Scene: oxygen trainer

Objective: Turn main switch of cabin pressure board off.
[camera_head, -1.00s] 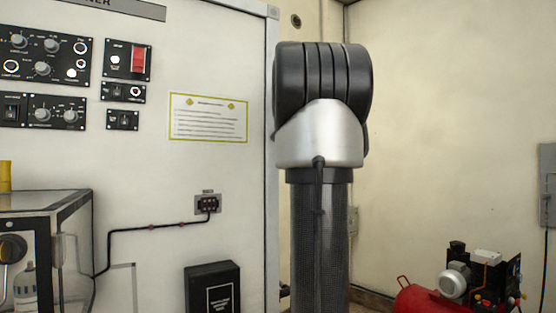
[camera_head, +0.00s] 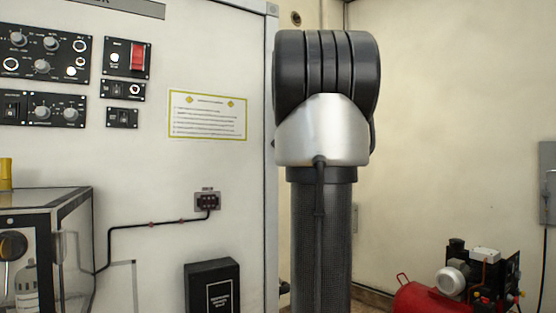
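Several small black control boards are fixed to the white panel at the upper left. One board (camera_head: 126,58) carries a red switch cover (camera_head: 137,57) and a round white button. Below it are two small boards, an upper one (camera_head: 122,91) and a lower one (camera_head: 121,117), each with a black switch. To the left are a large knob board (camera_head: 42,53) and a board with a rocker switch (camera_head: 12,110) and two knobs. The labels are too small to read, so I cannot tell which is the cabin pressure board. My gripper is not in view; only part of my arm shows.
A yellow-edged notice (camera_head: 207,115), a socket with a black cable (camera_head: 207,201) and a black box (camera_head: 212,287) are on or by the panel. A clear-sided case (camera_head: 75,240) stands at lower left. A red compressor (camera_head: 425,300) stands at lower right.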

